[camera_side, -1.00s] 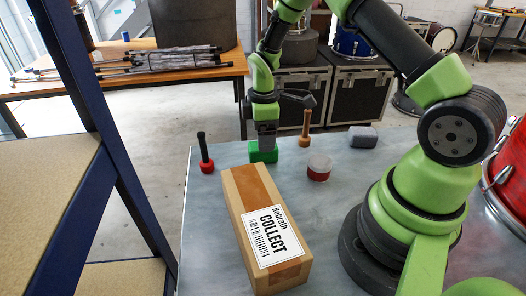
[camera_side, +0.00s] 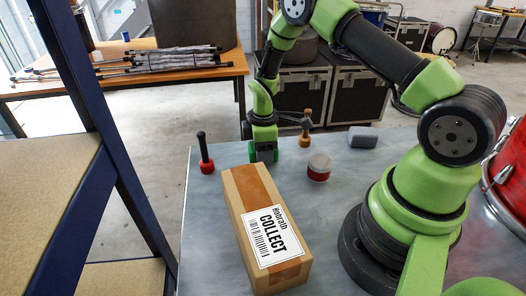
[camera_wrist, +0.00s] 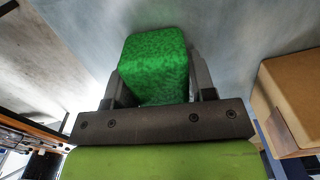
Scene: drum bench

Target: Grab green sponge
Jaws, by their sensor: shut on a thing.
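The green sponge (camera_wrist: 155,65) sits between the two fingers of my gripper (camera_wrist: 155,85) in the wrist view, with a finger against each side. In the side view my gripper (camera_side: 263,153) points down at the table behind the cardboard box. Only small green edges of the sponge (camera_side: 250,152) show there beside the fingers. My gripper is shut on the sponge. I cannot tell whether the sponge touches the table.
A cardboard box (camera_side: 243,205) labelled COLLECT lies just in front of my gripper. A red-based black-handled tool (camera_side: 206,165) stands left. A wooden tool (camera_side: 305,138), a red-and-white round container (camera_side: 319,168) and a grey block (camera_side: 363,137) are right. The grey table (camera_side: 345,185) is clear between them.

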